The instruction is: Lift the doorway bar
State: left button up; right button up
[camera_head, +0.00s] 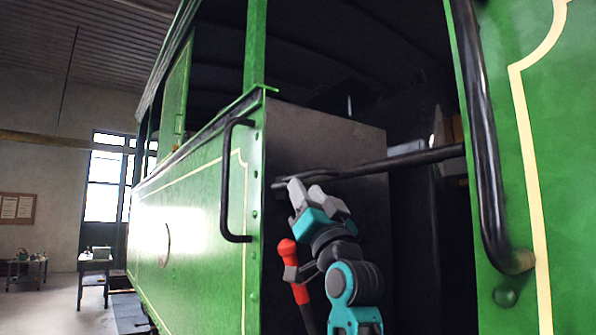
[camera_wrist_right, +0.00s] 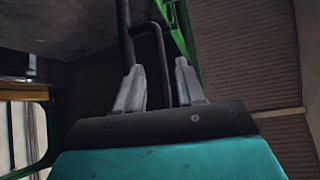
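The doorway bar (camera_head: 400,161) is a dark round bar. It crosses the tram's doorway, sloping slightly down from the right post toward the green left post. My right gripper (camera_head: 307,191) is at the bar's left end, with its grey fingers in front of and just below it. In the right wrist view my right gripper (camera_wrist_right: 160,88) has its two fingers apart, with a gap between them. A dark bar rises behind the left finger there; I cannot tell whether the fingers touch it. My left gripper is not in view.
A black grab handle (camera_head: 226,180) is on the green panel left of the doorway. Another handle (camera_head: 487,140) runs down the right post. A red-handled rod (camera_head: 288,249) is beside my right wrist. A small table (camera_head: 95,262) stands far left.

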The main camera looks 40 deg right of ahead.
jog(key=p+x, duration=0.1)
jog(key=x, duration=0.3)
jog(key=shift+w+d+r, duration=0.1)
jog(key=shift+w+r, duration=0.05)
jog(key=shift+r, duration=0.05)
jog(key=shift+w+d+r, duration=0.1)
jog(key=shift+w+r, duration=0.2)
jog(key=shift+w, duration=0.15)
jog(key=shift+c, duration=0.2)
jog(key=c, duration=0.6)
grip_shut()
